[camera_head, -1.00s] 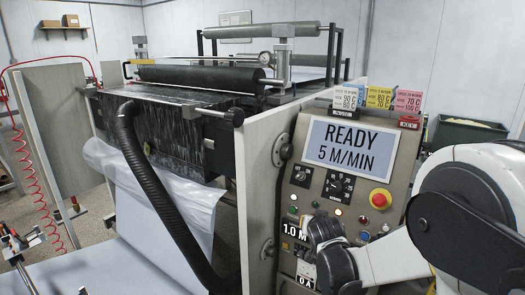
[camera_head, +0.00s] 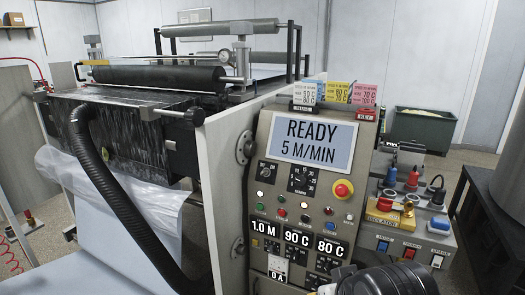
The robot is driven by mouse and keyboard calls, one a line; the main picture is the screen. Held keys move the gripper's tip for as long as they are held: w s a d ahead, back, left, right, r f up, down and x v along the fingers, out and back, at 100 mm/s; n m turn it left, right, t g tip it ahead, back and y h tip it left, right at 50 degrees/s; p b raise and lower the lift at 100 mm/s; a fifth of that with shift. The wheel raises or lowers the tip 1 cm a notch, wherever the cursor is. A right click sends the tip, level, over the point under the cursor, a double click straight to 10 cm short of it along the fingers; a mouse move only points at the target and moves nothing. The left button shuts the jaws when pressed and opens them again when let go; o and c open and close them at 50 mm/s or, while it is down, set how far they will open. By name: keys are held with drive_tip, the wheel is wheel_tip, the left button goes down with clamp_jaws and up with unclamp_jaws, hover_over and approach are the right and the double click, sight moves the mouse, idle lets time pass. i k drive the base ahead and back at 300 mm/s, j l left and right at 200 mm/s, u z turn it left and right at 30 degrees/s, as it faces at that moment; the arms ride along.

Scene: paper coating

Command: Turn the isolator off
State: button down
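A yellow label (camera_head: 383,218), partly readable as "…OLATOR", is on the grey side unit (camera_head: 405,232) to the right of the control panel. Red and brass-coloured parts (camera_head: 407,209) sit just above and beside this label. The isolator's switch position is too small to tell. A dark rounded part of my arm (camera_head: 385,280) is at the bottom edge, below and in front of the side unit, apart from the label in the picture. My gripper's fingers cannot be made out there, and I see nothing held.
The control panel (camera_head: 262,180) reads READY 5 M/MIN and has a red emergency button (camera_head: 343,190). Red, blue and black connectors (camera_head: 413,179) stand on the side unit. A green bin (camera_head: 422,127) is behind.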

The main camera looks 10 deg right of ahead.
sight(385, 205)
drive_tip(key=i+l, duration=0.15)
drive_tip(key=i, duration=0.2)
drive_tip(key=i+l+z, duration=0.1)
drive_tip(key=i, duration=0.25)
drive_tip(key=i+l, duration=0.25)
drive_tip(key=i+z, duration=0.05)
drive_tip(key=i, duration=0.05)
